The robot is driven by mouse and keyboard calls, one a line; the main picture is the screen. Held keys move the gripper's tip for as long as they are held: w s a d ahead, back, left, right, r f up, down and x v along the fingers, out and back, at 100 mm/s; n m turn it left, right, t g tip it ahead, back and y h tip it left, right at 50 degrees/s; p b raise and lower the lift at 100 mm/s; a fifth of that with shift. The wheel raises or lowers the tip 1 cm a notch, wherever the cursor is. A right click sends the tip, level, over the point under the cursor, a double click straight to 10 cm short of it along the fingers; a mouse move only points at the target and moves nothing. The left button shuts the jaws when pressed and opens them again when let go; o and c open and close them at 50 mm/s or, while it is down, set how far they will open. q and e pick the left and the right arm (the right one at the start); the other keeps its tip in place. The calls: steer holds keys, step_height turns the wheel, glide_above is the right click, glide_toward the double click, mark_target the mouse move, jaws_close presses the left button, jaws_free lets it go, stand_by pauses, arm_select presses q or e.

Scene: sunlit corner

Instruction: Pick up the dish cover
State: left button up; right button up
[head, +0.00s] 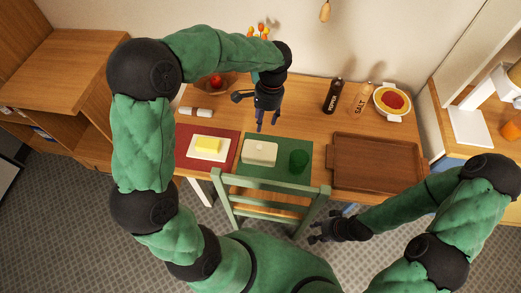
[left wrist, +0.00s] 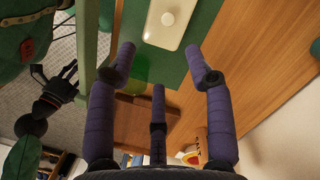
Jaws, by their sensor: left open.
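The dish cover (head: 259,152) is a white, rounded box-like lid with a small knob on top. It sits on the green placemat (head: 275,172). It also shows at the top of the left wrist view (left wrist: 171,20), cut off by the frame edge. My left gripper (head: 267,126) is open and empty, above the table just behind the cover and apart from it. Its fingers are spread in the left wrist view (left wrist: 160,55). My right gripper (head: 316,233) is low in front of the table, right of the chair, with its fingers apart and nothing between them.
A green glass (head: 299,160) stands right of the cover. Butter (head: 207,144) lies on a white dish on a red mat to the left. A wooden tray (head: 376,183) is at right; pepper (head: 333,95) and salt (head: 360,100) bottles stand behind. A green chair (head: 268,186) is in front.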

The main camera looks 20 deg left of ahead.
arm_select(q)
step_height(320, 180, down, 6)
steer(key=b, duration=0.7)
glide_above(260, 146)
steer(key=f, duration=0.5)
steer(key=shift+w+d+f, duration=0.2)
steer(key=shift+d+f, duration=0.05)
steer(key=shift+d, duration=0.05)
steer(key=f, duration=0.1)
steer(key=f+b, duration=0.1)
steer(key=f, duration=0.1)
steer(key=f+b, duration=0.1)
steer(key=f, duration=0.1)
steer(key=shift+s+a, duration=0.15)
steer(key=shift+a, duration=0.15)
steer(key=shift+r, duration=0.1)
jaws_close()
